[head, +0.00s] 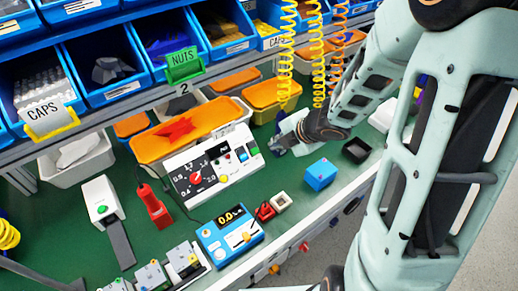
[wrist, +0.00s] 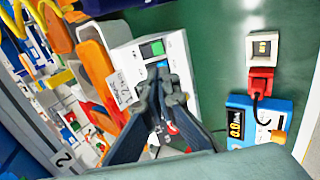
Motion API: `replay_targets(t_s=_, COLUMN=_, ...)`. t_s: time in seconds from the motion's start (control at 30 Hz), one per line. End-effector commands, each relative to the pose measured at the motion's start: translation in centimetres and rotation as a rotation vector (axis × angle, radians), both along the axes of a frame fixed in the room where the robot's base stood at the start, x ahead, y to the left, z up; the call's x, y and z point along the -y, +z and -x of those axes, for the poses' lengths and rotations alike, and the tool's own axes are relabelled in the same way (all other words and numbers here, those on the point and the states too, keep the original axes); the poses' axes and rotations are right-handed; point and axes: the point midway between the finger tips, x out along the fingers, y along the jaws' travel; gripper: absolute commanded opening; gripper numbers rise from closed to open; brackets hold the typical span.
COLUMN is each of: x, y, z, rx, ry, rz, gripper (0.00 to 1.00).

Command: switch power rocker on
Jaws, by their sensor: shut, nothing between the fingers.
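A white control panel (head: 213,168) stands tilted on the green bench, with a black dial and red knob (head: 195,178) on its left part. A small blue rocker-like switch (head: 242,154) sits near its right end, beside a green button (head: 254,151). In the wrist view the green button (wrist: 158,47) shows beyond the fingers, and part of the blue switch (wrist: 162,64) peeks out at the fingertips. My gripper (wrist: 169,82) is shut and empty, over the panel in that view. In the head view my gripper (head: 281,149) is right of the panel. Contact cannot be told.
A blue cube (head: 320,174), a black tray (head: 356,151), a blue meter (head: 230,238) and a red connector (head: 265,211) lie to the right and front. Yellow coiled hoses (head: 288,60) hang behind my arm.

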Motion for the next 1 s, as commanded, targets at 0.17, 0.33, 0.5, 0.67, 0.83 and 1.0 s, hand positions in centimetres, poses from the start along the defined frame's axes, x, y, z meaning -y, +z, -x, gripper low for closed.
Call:
replay_targets(t_s=0.17, x=-0.3, y=-0.9, z=-0.4, rx=0.0, ry=-0.001, rz=-0.001, gripper=0.0)
replay_targets(t_s=0.33, x=-1.3, y=-3.4, z=-1.8, rx=-0.001, ry=0.0, rz=-0.002, gripper=0.0)
replay_targets(t_s=0.5, x=-2.6, y=-6.4, z=-3.7, rx=-0.001, ry=0.0, rz=-0.002, gripper=0.0)
replay_targets(t_s=0.67, x=-3.7, y=-8.9, z=-5.3, rx=-0.001, ry=0.001, rz=0.0, gripper=0.0)
replay_targets(t_s=0.83, x=-4.4, y=-10.4, z=-6.5, rx=0.0, ry=-0.001, rz=0.0, gripper=0.0)
replay_targets(t_s=1.0, x=-4.7, y=-11.0, z=-7.0, rx=0.002, ry=-0.001, rz=0.0, gripper=0.0)
